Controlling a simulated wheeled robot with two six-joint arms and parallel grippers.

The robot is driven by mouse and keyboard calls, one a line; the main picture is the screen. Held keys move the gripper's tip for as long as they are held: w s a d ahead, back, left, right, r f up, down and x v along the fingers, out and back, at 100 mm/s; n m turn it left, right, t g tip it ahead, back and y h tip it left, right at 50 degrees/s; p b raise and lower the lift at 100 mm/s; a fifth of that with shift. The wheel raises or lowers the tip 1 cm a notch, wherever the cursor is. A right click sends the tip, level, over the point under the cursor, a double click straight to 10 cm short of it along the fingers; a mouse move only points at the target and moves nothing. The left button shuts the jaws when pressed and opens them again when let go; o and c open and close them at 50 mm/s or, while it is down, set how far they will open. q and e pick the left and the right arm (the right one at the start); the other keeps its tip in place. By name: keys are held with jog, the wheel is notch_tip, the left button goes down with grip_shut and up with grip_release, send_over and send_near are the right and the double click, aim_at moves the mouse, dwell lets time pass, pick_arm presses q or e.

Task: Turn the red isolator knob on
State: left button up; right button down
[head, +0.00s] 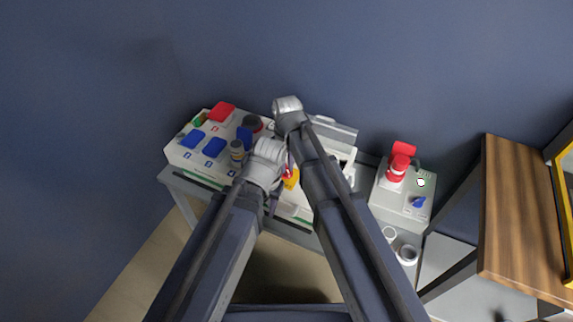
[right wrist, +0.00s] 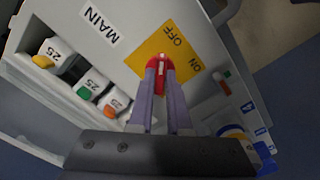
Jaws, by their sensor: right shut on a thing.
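The red isolator knob (right wrist: 160,63) sits on a yellow plate (right wrist: 152,48) marked OFF and ON, on the white panel labelled MAIN. My right gripper (right wrist: 160,76) is shut on the knob, one grey-purple finger on each side. The knob's bar runs nearly up and down in the right wrist view, with a white mark on it. I cannot tell exactly which label it points to. In the head view the yellow plate (head: 291,180) and a bit of the knob (head: 286,171) show between my arms. My left gripper is hidden behind its own arm.
Several numbered breakers (right wrist: 86,88) sit beside the knob. A socket box (head: 205,150) with blue and red covers stands left. A grey box (head: 403,192) with a red plug (head: 398,168) stands right.

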jog(key=shift+m, duration=0.3)
jog(key=m, duration=0.8)
jog(key=shift+m, duration=0.3)
jog(key=m, duration=0.4)
jog(key=shift+m, duration=2.2)
jog(key=c, duration=0.9)
grip_release()
jog(key=shift+o, duration=0.2)
jog(key=shift+r, duration=0.1)
